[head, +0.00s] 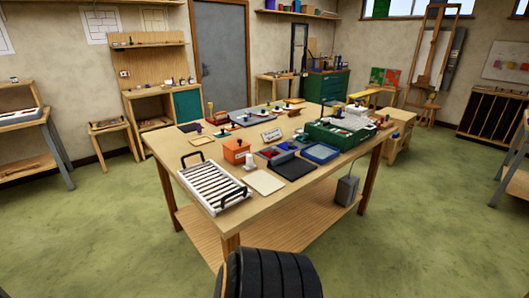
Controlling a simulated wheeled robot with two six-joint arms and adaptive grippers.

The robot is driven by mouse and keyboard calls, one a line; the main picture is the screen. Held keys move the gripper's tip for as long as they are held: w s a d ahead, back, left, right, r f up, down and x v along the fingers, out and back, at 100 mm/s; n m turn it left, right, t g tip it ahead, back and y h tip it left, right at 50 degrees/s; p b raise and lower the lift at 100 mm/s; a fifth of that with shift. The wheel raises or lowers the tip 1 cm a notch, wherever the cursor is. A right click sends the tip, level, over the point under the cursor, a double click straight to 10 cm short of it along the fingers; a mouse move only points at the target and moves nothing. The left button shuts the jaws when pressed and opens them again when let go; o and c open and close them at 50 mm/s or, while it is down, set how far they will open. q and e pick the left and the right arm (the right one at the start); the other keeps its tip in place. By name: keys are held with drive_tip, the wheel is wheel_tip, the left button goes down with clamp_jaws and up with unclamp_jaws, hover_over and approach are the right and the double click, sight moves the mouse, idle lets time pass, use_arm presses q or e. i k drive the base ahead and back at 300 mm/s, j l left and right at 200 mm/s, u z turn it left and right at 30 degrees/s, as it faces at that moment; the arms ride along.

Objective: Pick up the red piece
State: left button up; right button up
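Several small red items show on the wooden table (165,150), too small to tell which is the red piece. One small red patch (276,150) is in a dark shallow tray near the table's middle. Another red patch (342,132) shows in the green box (340,139) at the right. A red item (210,108) stands at the far left edge. Neither gripper is in view.
A white slatted rack (214,187) with black handles lies at the near left corner, beside an orange box (236,150). A black mat (293,168) and blue tray (320,152) lie right of a pale board (263,182). Green floor around the table is mostly open.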

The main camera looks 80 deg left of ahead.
sight(269, 152)
drive_tip(key=u, duration=2.7)
